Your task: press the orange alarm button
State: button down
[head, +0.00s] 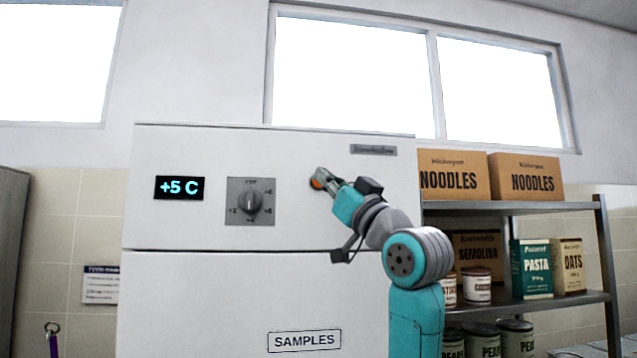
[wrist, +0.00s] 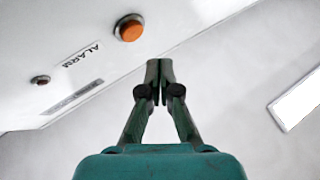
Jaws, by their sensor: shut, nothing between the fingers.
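The orange alarm button (head: 315,184) is on the upper front of the white fridge, right of the dial, partly covered by my gripper in the head view. In the wrist view the round orange button (wrist: 130,30) sits in a pale ring, with an ALARM label nearby. My gripper (head: 321,174) is shut and empty, its fingertips close to the button in the head view. In the wrist view the fingertips (wrist: 159,72) appear below and right of the button. I see no clear contact, and cannot tell the gap to the panel.
The white fridge (head: 190,290) has a +5 C display (head: 179,188), a dial (head: 250,202) and a SAMPLES label (head: 304,341). A small dark round fitting (wrist: 40,80) is near the ALARM label. A shelf (head: 520,206) with boxes and cans stands right of the fridge.

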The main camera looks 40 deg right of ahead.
jog(key=shift+s+a, duration=0.8)
jog(key=shift+s, duration=0.35)
